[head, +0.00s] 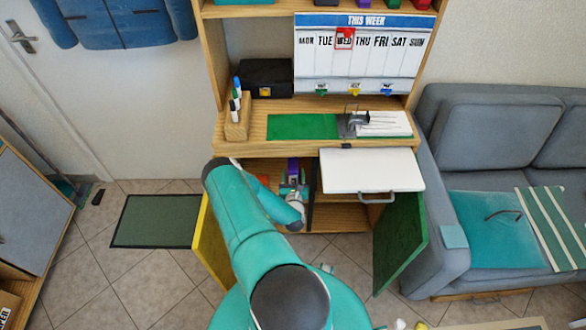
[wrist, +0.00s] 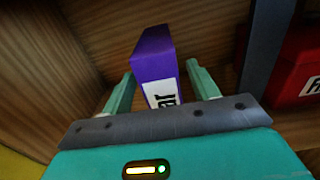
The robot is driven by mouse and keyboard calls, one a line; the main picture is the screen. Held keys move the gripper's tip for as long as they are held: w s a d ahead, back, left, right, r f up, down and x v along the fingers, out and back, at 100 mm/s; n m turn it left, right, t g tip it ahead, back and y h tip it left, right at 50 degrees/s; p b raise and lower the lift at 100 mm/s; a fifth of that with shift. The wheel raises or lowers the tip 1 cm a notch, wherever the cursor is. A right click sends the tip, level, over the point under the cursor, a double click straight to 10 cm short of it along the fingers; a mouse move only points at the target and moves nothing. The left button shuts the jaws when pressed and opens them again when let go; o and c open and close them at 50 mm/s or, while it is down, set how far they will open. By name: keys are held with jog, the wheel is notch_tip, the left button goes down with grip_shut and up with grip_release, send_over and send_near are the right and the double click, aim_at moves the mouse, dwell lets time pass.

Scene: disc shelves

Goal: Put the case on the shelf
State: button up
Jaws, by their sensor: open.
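A purple case (wrist: 153,58) with a white label stands upright inside the wooden cabinet (head: 338,218). Its top also shows in the head view as a small purple patch (head: 293,165). My gripper (wrist: 160,78) is open, with one teal finger on each side of the case. The label is partly cut off by the gripper body. In the head view my gripper (head: 293,183) is inside the cabinet's left compartment, partly hidden by my arm.
A dark divider (wrist: 268,45) stands right of the case, with a red labelled box (wrist: 295,65) beyond it. The yellow door (head: 210,240) and green door (head: 400,240) stand open. A white drawer or flap (head: 370,170) juts out at right. Wooden walls lie close by.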

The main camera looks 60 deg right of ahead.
jog(key=v, duration=0.7)
jog(key=shift+s+a, duration=0.15)
jog(key=shift+a, duration=0.15)
